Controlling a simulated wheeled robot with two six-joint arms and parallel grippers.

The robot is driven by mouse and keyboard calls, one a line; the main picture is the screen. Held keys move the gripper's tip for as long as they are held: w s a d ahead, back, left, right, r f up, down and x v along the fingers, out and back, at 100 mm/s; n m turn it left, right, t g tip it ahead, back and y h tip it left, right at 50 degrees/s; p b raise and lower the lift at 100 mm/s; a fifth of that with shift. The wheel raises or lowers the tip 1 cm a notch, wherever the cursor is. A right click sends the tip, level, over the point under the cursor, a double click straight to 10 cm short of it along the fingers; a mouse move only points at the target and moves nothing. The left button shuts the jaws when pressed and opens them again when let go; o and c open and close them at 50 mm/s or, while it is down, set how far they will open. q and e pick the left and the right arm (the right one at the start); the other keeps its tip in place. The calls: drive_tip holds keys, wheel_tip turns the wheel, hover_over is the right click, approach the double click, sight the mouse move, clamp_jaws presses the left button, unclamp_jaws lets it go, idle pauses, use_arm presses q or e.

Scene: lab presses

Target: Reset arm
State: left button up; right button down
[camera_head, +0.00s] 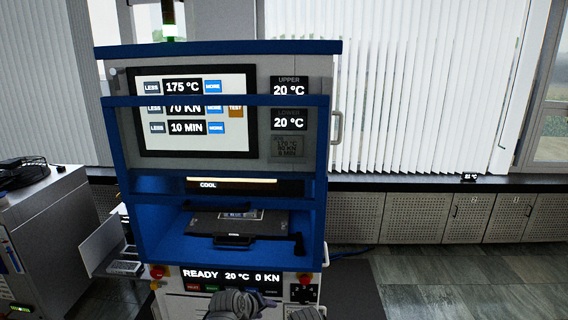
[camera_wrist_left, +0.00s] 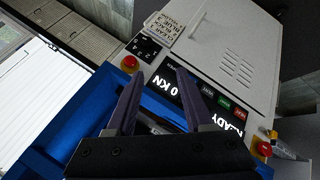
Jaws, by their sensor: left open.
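My left gripper (camera_head: 235,302) is at the bottom middle of the head view, in front of the press's lower panel. In the left wrist view its two dark fingers (camera_wrist_left: 160,73) are spread apart, with nothing between them. The press (camera_head: 327,170) is a blue frame with a screen showing 175 °C, 70 KN and 10 MIN. Its lower display (camera_head: 230,276) reads READY, 20 °C, 0 KN. A dark flat mould with a handle (camera_head: 238,222) lies inside the press opening. A small grey part at the bottom edge, right of my left gripper, may be my right gripper; its jaws cannot be made out.
Red buttons sit at both ends of the lower panel, the left one (camera_head: 157,272) clear to see. A grey cabinet (camera_head: 40,225) stands at the left. Low perforated cabinets (camera_head: 410,217) line the window wall. The floor (camera_head: 450,280) at right is clear.

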use_arm(q)
drive_tip(key=s+f+m+g+y+b, duration=0.5)
drive_tip(key=s+f+m+g+b, duration=0.2)
drive_tip(key=s+f, duration=1)
drive_tip(key=s+m+b, duration=0.1)
drive_tip(key=m+b, duration=0.1)
drive_tip(key=shift+s+d+f+g+b, duration=0.15)
drive_tip(key=shift+d+f+g+b, duration=0.15)
drive_tip(key=shift+g+b, duration=0.1)
use_arm(e)
wheel_tip(320, 180, down, 12)
